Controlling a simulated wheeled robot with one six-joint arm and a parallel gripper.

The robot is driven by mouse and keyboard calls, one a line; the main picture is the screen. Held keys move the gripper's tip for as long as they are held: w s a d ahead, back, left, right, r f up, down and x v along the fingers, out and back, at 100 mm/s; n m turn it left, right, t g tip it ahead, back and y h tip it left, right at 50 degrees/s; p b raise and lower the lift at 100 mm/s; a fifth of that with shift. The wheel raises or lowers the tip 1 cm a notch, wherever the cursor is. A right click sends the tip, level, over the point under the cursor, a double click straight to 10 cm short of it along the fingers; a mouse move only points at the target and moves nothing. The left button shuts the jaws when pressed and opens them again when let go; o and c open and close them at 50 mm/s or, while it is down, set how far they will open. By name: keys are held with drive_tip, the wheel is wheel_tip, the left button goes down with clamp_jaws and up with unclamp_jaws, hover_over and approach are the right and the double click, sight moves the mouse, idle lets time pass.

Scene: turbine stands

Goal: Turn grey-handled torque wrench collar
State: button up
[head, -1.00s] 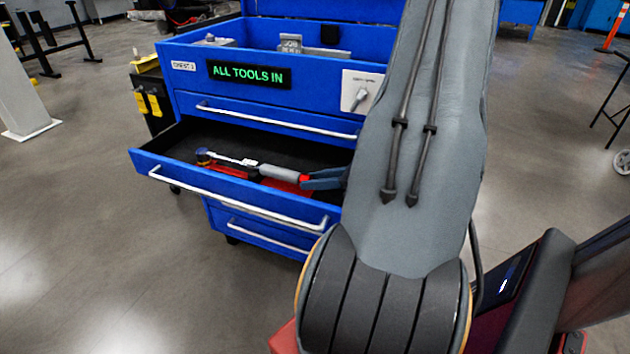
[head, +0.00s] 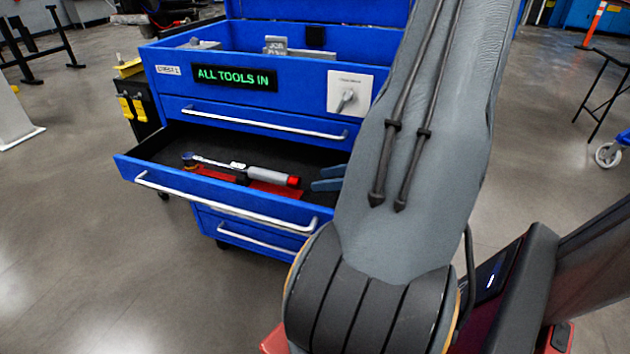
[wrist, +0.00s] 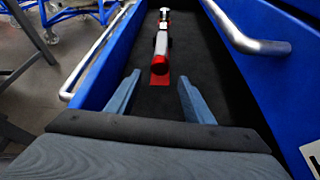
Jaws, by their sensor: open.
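The grey-handled torque wrench (head: 245,169) lies in the open drawer (head: 140,170) of the blue tool chest. Its ratchet head points left and its red collar (head: 293,181) is at the right end of the grey handle. It also shows in the wrist view (wrist: 162,45), lying lengthwise ahead of the fingers with the red end nearest. My gripper (head: 328,178) is open and empty, to the right of the red collar and apart from it. In the wrist view my gripper (wrist: 157,95) has its two blue-grey fingers spread on either side of the wrench's line.
A red patch (head: 275,188) lies under the wrench on the dark drawer floor. The drawer's silver handle (head: 225,205) runs along its front. A sign (head: 234,77) above reads "ALL TOOLS IN". A white panel with a grey knob (head: 346,97) sits on the chest's right.

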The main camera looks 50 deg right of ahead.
sight(299, 183)
drive_tip(key=shift+s+d+r, duration=0.1)
drive_tip(key=shift+s+r, duration=0.05)
drive_tip(key=shift+s, duration=0.15)
drive_tip(key=shift+b, duration=0.35)
drive_tip(key=b, duration=0.2)
drive_tip(key=shift+w+d+f+b, duration=0.2)
drive_tip(key=shift+f+b, duration=0.05)
drive_tip(key=shift+b, duration=0.15)
drive_tip(key=shift+m+y+b, duration=0.3)
drive_tip(key=shift+m+b, duration=0.1)
drive_tip(key=shift+b, duration=0.85)
drive_tip(key=shift+r+b, duration=0.1)
drive_tip(key=shift+b, duration=0.3)
drive_tip(key=x, duration=0.7)
drive_tip(key=shift+w+a+b, duration=0.2)
drive_tip(key=shift+b, duration=0.15)
